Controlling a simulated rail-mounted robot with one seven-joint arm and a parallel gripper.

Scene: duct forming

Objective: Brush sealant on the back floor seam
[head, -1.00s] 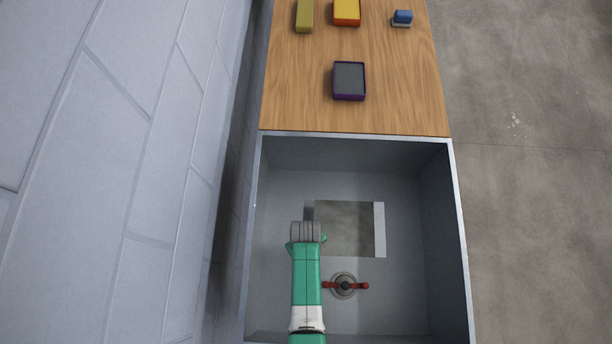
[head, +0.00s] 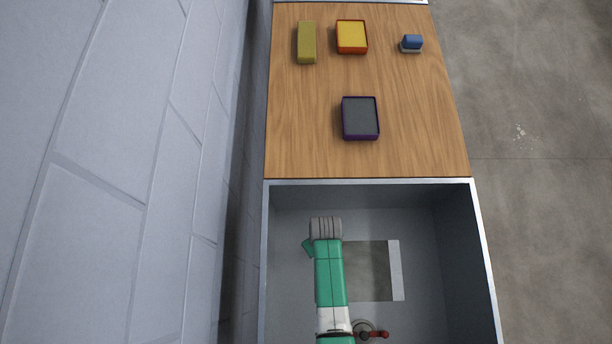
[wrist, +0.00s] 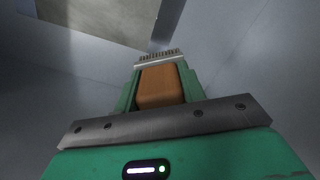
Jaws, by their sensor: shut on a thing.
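My gripper (wrist: 157,92) is shut on the wooden handle of a sealant brush (wrist: 160,85), whose pale bristles (wrist: 158,56) point away from my wrist. The bristle tips are close to the grey metal surface, but I cannot tell whether they touch it. In the head view my arm reaches into the grey open-topped duct (head: 450,270), and my wrist hides the brush and fingers. The far wall's floor seam (head: 385,209) runs across the duct just beyond my wrist. No sealant line is clear on it.
The duct floor has a square opening (head: 367,272) with a pale strip at its right. A red-handled fitting (head: 370,333) is near the bottom. On the wooden table (head: 420,130) beyond are a dark tray (head: 360,118), an orange-yellow tray (head: 351,36), an olive block (head: 307,42) and a blue-topped item (head: 411,43).

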